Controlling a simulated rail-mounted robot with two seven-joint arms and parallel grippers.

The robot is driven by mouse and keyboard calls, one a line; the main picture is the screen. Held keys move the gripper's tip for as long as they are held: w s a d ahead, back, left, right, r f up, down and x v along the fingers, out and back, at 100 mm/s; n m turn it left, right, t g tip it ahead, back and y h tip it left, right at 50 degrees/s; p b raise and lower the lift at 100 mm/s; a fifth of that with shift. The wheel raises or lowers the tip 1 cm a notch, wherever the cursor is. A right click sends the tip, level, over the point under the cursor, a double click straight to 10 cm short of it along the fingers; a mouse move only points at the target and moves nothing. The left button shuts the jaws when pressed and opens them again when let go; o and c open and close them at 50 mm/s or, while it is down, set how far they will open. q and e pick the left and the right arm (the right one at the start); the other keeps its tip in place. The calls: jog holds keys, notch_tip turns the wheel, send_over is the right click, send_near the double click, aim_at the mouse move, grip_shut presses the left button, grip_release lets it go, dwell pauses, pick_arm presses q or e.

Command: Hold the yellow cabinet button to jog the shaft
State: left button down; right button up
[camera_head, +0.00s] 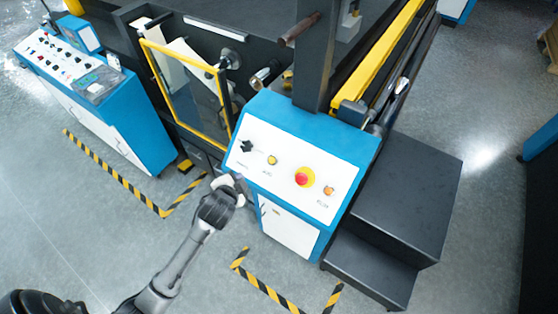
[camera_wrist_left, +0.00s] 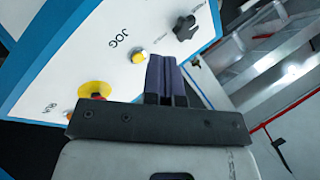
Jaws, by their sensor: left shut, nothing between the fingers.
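The yellow jog button (camera_head: 272,160) is on the white sloped top panel of the blue cabinet (camera_head: 301,135), between a black knob (camera_head: 247,146) and a red emergency stop (camera_head: 304,178). In the left wrist view the yellow button (camera_wrist_left: 139,55) sits beside the "JOG" lettering. My left gripper (camera_head: 240,184) is shut and empty, near the panel's lower left edge in the head view. My right gripper is not in view.
An orange button (camera_head: 328,190) is right of the emergency stop. A yellow-framed guard (camera_head: 185,93) stands behind left, and a blue control console (camera_head: 95,85) is further left. Black steps (camera_head: 400,195) adjoin the cabinet's right side. Striped floor tape (camera_head: 120,175) marks open floor.

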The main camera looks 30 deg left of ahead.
aim_at(272, 160)
pick_arm(q)
jog(key=w+d+r+m+t+h, duration=0.1)
jog(key=w+r+m+t, duration=0.1)
jog(key=m, duration=0.6)
jog(key=w+d+r+m+t+h, duration=0.1)
jog(key=w+r+m+t, duration=0.1)
jog(key=m, duration=0.7)
jog(key=r+t, duration=0.1)
jog(key=t, duration=0.1)
jog(key=shift+w+d+t, duration=0.15)
jog(key=shift+d+t, duration=0.15)
jog(key=shift+t, duration=0.1)
jog(key=shift+w+f, duration=0.1)
jog(key=shift+w+f+b, duration=2.95)
jog(key=shift+b, duration=0.55)
jog(key=shift+w, duration=0.1)
